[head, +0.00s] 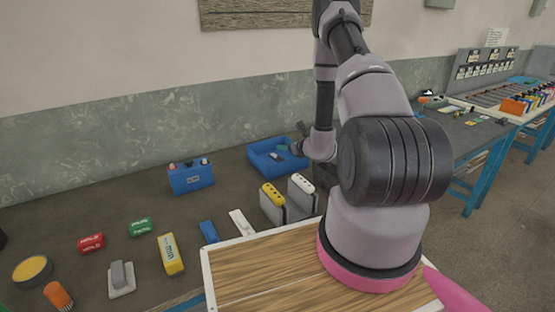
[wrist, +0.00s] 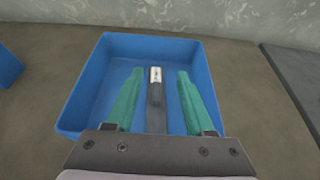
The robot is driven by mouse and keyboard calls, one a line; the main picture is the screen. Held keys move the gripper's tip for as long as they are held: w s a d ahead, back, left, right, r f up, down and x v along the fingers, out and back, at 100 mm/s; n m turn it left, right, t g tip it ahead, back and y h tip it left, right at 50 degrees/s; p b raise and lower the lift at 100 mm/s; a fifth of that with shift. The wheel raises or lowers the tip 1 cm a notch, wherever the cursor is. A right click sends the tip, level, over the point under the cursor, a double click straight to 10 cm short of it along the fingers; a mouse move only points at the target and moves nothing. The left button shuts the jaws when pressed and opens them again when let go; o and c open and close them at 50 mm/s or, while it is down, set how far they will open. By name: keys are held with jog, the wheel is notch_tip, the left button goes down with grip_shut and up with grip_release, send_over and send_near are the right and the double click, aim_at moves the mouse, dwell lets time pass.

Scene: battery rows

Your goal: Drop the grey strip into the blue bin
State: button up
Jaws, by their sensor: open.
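The blue bin (head: 262,147) stands on the floor-like dark surface near the wall in the head view. In the wrist view the bin (wrist: 85,88) fills the middle, seen from above. My gripper (wrist: 160,74) is over the bin, its two green fingers apart. A small dark grey piece with a pale, shiny end, apparently the grey strip (wrist: 155,88), shows between the fingers, touching neither. It seems to be inside the bin; its exact height above the bin floor is hard to tell. In the head view a small pale thing, perhaps the strip, shows in the bin.
A blue battery-like box (head: 190,177) stands left of the bin. Two grey boxes with yellow (head: 272,194) and white (head: 301,183) tops stand in front of it. A blue workbench (head: 465,150) is at the right.

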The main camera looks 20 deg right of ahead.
jog(key=v, duration=1)
jog(key=shift+s+r, duration=0.2)
jog(key=shift+s, duration=0.15)
jog(key=shift+r, duration=0.1)
jog(key=w+a+r+n+g+y, duration=0.1)
jog(key=a+r+n+y, duration=0.5)
jog(key=a+r, duration=0.5)
jog(key=s+a+r+n+g+y, duration=0.25)
jog(key=s+a+r+n, duration=0.2)
jog(key=r, duration=0.25)
jog(key=s+a+r+n+g+y, duration=0.1)
jog(key=s+a+r+n+g, duration=0.35)
jog(key=r, duration=0.25)
jog(key=s+a+r+n+g+h, duration=0.25)
jog(key=s+r+n, duration=0.35)
jog(key=s+n, duration=0.3)
jog(key=s+d+r+n+t+h, duration=0.4)
jog(key=s+d+r+n+h, duration=0.1)
jog(key=s+d+r+h, duration=0.2)
jog(key=shift+s+d+n+h, duration=0.3)
jog(key=shift+s+d, duration=0.35)
jog(key=shift+s, duration=0.15)
